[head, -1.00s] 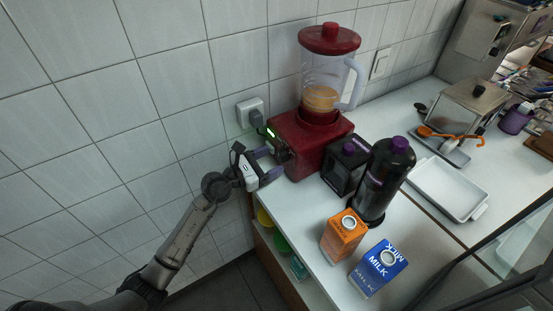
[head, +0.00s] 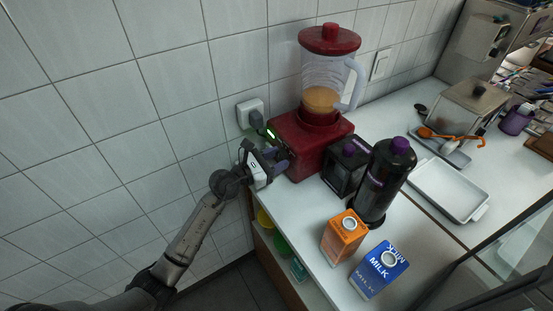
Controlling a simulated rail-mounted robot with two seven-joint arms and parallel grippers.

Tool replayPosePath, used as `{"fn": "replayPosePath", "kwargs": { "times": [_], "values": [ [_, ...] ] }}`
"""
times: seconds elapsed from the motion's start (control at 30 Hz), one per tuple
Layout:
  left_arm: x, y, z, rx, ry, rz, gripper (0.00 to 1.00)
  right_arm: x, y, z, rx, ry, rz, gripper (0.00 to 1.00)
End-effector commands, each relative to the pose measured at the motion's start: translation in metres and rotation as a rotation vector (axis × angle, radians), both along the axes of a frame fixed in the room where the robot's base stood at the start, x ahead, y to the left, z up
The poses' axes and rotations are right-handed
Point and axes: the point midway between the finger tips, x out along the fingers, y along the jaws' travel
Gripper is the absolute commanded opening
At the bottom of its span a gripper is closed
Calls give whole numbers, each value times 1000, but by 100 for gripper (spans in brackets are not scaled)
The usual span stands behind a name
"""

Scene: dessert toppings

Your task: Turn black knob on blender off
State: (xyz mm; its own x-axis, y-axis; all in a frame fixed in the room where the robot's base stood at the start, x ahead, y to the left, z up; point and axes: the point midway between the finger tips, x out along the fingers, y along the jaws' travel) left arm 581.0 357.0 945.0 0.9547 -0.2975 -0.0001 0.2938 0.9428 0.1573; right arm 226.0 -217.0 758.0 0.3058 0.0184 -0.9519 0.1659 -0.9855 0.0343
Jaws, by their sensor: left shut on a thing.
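The blender has a red base (head: 312,148), a clear jug (head: 325,78) with orange-brown liquid in it, and a red lid (head: 330,38). It stands at the back left of the white counter. A small green light shows on the left face of the base. My left gripper (head: 274,157) is at that face, shut on the black knob, which is mostly hidden by the fingers. My right gripper is not in view.
A black box (head: 346,168) and a dark bottle with a purple cap (head: 384,182) stand right of the blender. Orange (head: 343,236) and blue milk (head: 378,269) cartons are in front. A white tray (head: 449,190) lies right. A wall socket (head: 250,112) is behind the gripper.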

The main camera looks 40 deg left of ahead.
Motion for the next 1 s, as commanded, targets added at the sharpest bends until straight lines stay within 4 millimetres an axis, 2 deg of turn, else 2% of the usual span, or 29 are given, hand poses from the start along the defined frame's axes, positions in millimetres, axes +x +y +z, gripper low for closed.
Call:
{"fn": "replayPosePath", "kwargs": {
  "times": [0.03,0.17,0.37,0.57,0.8,1.0],
  "values": [
    [0,0,0,0,0,0,32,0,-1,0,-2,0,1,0],
    [0,0,0,0,0,0,20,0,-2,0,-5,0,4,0],
    [0,0,2,-20,7,0,20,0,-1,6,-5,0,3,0],
    [0,0,6,-114,38,0,20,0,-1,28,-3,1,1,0],
    [0,0,6,-298,96,2,20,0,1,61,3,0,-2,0],
    [0,0,5,-444,141,2,20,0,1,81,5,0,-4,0]
  ]
}}
